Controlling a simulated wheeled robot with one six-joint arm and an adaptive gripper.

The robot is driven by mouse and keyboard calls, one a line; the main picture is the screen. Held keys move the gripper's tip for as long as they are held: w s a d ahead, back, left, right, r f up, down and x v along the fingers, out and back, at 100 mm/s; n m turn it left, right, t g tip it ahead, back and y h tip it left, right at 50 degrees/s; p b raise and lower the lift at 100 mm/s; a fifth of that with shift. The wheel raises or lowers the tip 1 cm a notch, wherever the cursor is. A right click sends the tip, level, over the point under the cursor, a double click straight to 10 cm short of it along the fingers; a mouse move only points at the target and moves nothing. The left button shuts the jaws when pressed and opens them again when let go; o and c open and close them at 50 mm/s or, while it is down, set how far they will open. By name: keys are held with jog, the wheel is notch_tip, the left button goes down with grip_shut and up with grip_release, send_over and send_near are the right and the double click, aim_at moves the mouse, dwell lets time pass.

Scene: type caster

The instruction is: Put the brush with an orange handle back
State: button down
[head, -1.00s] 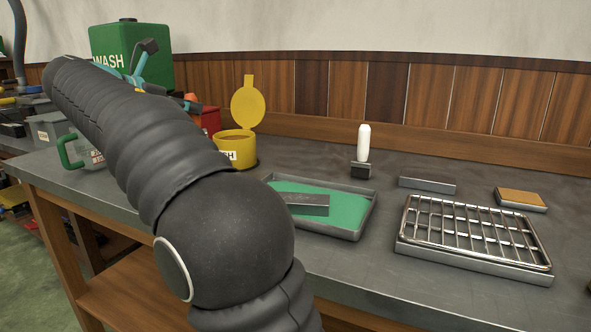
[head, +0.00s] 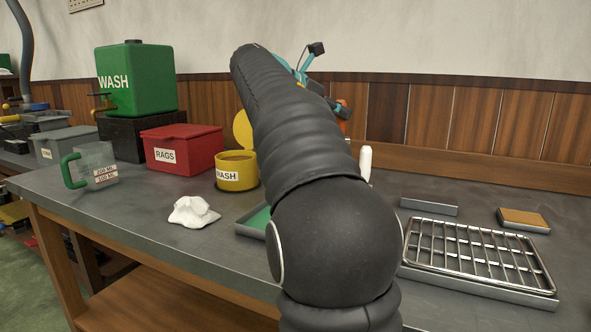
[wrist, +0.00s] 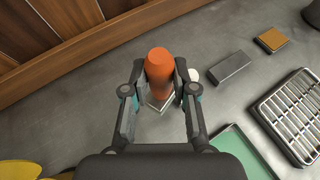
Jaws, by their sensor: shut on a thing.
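The brush with an orange handle (wrist: 160,66) is held upright between the two fingers of my gripper (wrist: 161,82) in the wrist view. A grey metal piece shows under the handle, above or on the bench; I cannot tell if it touches. In the head view my arm hides most of the gripper, and only a sliver of the orange handle (head: 342,108) shows behind it. A white-handled tool (head: 365,162) stands on the bench just beyond my arm; its white top (wrist: 192,75) shows beside the right finger in the wrist view.
A green-lined tray (head: 250,225) is partly behind my arm. A wire rack (head: 480,257), a grey bar (head: 428,207) and a brown-topped block (head: 523,219) lie to the right. A yellow WASH can (head: 236,174), red RAGS box (head: 182,149), white rag (head: 193,212) and measuring jug (head: 97,163) stand left.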

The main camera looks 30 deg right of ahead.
jog(key=w+a+f+b, duration=0.1)
jog(key=w+a+f, duration=0.5)
jog(key=f, duration=0.4)
jog(key=shift+w+a, duration=0.4)
jog(key=shift+w, duration=0.25)
jog(key=c, duration=0.9)
grip_release()
jog(key=shift+f, duration=0.1)
jog(key=p+v, duration=0.1)
jog(key=v, duration=1.1)
